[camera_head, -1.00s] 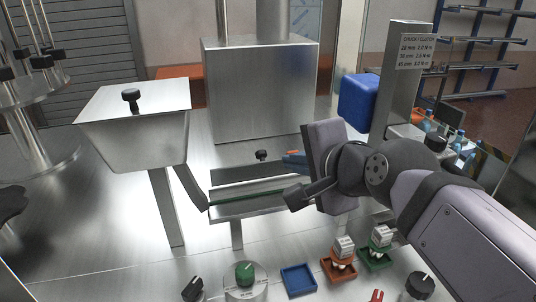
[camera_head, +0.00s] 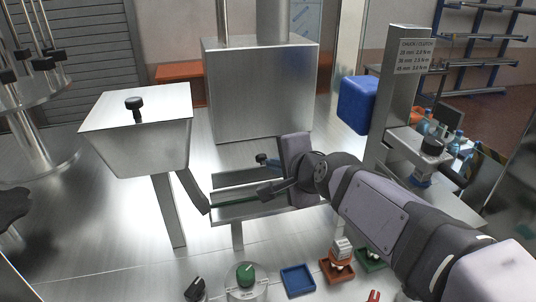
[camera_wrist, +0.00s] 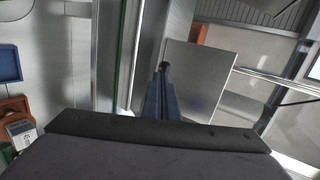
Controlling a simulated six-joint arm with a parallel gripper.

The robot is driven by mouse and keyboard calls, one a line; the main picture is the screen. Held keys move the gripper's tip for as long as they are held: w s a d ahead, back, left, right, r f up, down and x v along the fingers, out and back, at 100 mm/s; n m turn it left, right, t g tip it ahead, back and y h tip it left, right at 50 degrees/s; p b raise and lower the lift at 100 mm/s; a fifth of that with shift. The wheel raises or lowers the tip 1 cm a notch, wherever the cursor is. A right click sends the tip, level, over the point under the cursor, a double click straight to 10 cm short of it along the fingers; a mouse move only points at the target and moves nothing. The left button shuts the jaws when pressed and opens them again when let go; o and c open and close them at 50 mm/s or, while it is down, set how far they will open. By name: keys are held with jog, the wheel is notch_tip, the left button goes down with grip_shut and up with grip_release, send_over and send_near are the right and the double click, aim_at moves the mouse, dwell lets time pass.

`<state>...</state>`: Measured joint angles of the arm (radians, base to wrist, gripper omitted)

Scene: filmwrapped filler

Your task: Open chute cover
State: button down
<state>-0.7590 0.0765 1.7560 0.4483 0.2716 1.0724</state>
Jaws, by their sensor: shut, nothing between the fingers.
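The cover lies in place over the chute. My wrist hides its right end.
A metal hopper (camera_head: 140,140) with a black-knobbed lid stands at left. A large metal box (camera_head: 262,90) stands behind the chute. A green-lined rail (camera_head: 240,201) runs in front. A blue tray (camera_head: 298,280) and a red tray (camera_head: 337,270) lie at the front.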

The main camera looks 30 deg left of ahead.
aim_at(264, 156)
jog(key=shift+w+a+f+p, duration=0.25)
jog(key=shift+w+a+p, duration=0.1)
jog(key=shift+w+a, duration=0.35)
jog(key=shift+w+a+f+p, duration=0.2)
jog(key=shift+w+a+p, duration=0.25)
jog(key=shift+a, duration=0.35)
jog(key=w+a+r+p, duration=0.1)
jog(key=p, duration=0.1)
jog(key=w+a+p, duration=0.1)
jog(key=w, duration=0.1)
jog(key=shift+a+r+p, duration=0.35)
jog(key=shift+a, duration=0.05)
jog(key=shift+w+a+f, duration=0.15)
jog(key=shift+w+a, duration=0.1)
jog(key=shift+a, duration=0.05)
jog(key=shift+s+d, duration=0.15)
jog(key=shift+d, duration=0.05)
jog(key=shift+s+d+r, duration=0.15)
jog(key=shift+r, duration=0.05)
jog(key=r+b+v, duration=0.1)
jog(key=b+v, duration=0.1)
jog(key=v, duration=1.1)
jog(key=shift+w+a+r, duration=0.3)
jog(key=shift+w+r, duration=0.05)
